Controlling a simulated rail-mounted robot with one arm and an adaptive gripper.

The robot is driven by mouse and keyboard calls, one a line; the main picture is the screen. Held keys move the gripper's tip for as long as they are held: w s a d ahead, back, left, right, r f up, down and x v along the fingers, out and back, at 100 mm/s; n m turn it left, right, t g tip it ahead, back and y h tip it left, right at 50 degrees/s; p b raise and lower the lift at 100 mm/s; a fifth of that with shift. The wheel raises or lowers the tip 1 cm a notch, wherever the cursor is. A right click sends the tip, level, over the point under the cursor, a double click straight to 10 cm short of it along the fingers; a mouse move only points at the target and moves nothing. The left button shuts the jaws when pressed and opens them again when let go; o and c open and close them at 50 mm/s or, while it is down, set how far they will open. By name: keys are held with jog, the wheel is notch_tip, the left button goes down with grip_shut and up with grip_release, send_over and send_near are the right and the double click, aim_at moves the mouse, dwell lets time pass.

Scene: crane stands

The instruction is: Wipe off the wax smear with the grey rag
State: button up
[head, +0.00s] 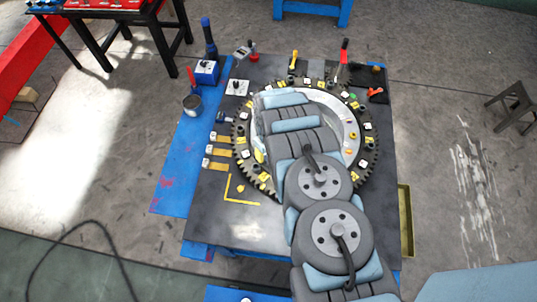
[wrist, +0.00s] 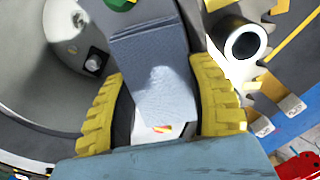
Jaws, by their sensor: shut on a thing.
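In the wrist view the yellow-padded fingers of my gripper (wrist: 160,72) stand on both sides of a grey, cloth-textured piece, which looks like the grey rag (wrist: 150,60). My gripper is shut on it. A pale patch shows on its lower part; I cannot tell whether it is wax or light. A white surface with a small red and yellow mark (wrist: 160,129) shows between the fingers. In the head view my arm reaches over the large toothed ring (head: 369,160) and hides most of my gripper and the rag. I cannot make out the wax smear for certain.
The dark bench top (head: 215,225) has a blue strip (head: 175,180) on its left. A grey can (head: 192,104), a blue box (head: 206,71) and several yellow-marked blocks stand left of the ring. Tools lie behind it. The front left bench area is mostly clear.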

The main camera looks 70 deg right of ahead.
jog(key=shift+w+d+f+b, duration=0.15)
jog(key=shift+w+d+b, duration=0.25)
jog(key=shift+w+b, duration=0.15)
jog(key=shift+s, duration=0.1)
jog(key=shift+a, duration=0.1)
jog(key=shift+s+a+r+p, duration=0.1)
jog(key=shift+s+r+p, duration=0.1)
jog(key=shift+p, duration=0.2)
jog(key=shift+s+a+f+p, duration=0.25)
jog(key=shift+s+a, duration=0.2)
jog(key=shift+s, duration=0.25)
jog(key=shift+w+d, duration=0.15)
jog(key=shift+w+d+r+b, duration=0.15)
jog(key=shift+w+d+b, duration=0.3)
jog(key=shift+w+b, duration=0.35)
jog(key=shift+r, duration=0.1)
jog(key=shift+s+a, duration=0.1)
